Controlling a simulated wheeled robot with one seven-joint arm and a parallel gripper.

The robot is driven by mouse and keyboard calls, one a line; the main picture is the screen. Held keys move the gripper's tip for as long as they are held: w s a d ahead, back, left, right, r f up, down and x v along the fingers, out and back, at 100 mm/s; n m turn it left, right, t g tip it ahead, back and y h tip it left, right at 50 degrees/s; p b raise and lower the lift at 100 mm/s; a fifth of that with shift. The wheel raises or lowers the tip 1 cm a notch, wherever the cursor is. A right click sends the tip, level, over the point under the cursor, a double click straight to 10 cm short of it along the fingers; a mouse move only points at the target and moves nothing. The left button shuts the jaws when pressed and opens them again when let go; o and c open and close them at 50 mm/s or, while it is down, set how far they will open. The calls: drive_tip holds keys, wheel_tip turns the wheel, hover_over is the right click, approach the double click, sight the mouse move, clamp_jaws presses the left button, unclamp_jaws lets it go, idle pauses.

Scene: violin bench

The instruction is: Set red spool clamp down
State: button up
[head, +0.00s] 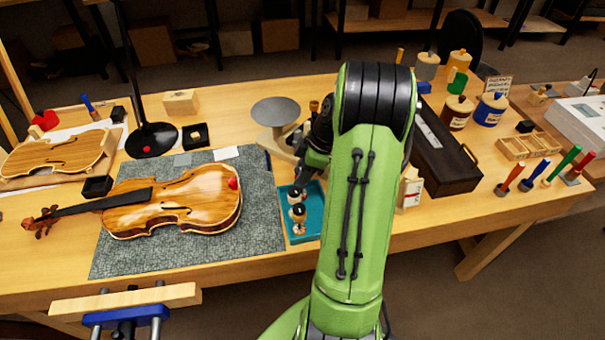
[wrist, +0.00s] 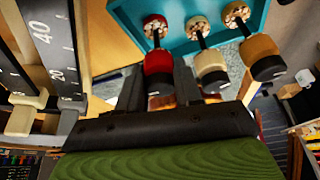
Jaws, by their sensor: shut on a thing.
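The red spool clamp (wrist: 157,62) is between my gripper's (wrist: 158,88) two dark fingers in the wrist view, and the gripper is shut on it. Its cork-faced end reaches over the teal tray (wrist: 184,14). I cannot tell whether it touches the tray. Two more spool clamps, one cream (wrist: 208,62) and one tan (wrist: 262,52), stand beside it to the right. In the head view my gripper (head: 308,168) is over the back of the teal tray (head: 311,236), with spool clamps (head: 298,213) in it. My arm hides part of this area; the red clamp is not clear there.
A violin (head: 175,205) lies on a grey mat (head: 140,262) left of the tray, with a small red round thing (head: 232,183) at its right edge. A round grey plate on a stand (head: 276,111) is behind the tray. A dark case (head: 440,155) is to the right.

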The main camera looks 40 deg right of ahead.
drive_tip(key=shift+f, duration=0.15)
drive_tip(key=o, duration=0.8)
drive_tip(key=p+v, duration=0.4)
drive_tip(key=v, duration=0.8)
drive_tip(key=a+r+m+h, duration=0.15)
drive_tip(key=a+r, duration=0.25)
drive_tip(key=a, duration=0.6)
drive_tip(key=a+r+m+h, duration=0.1)
drive_tip(key=a+r+m, duration=0.3)
drive_tip(key=a, duration=0.6)
drive_tip(key=s+a+m, duration=0.1)
drive_tip(key=s+a, duration=0.1)
drive_tip(key=s, duration=0.2)
drive_tip(key=s+a+m+t, duration=0.1)
drive_tip(key=s+a, duration=0.1)
drive_tip(key=s, duration=0.1)
drive_tip(key=s+a+m+t, duration=0.1)
drive_tip(key=s+a, duration=0.2)
drive_tip(key=s, duration=0.1)
drive_tip(key=shift+s+a+r+h, duration=0.1)
drive_tip(key=shift+s+r+h, duration=0.15)
drive_tip(key=shift+s, duration=0.05)
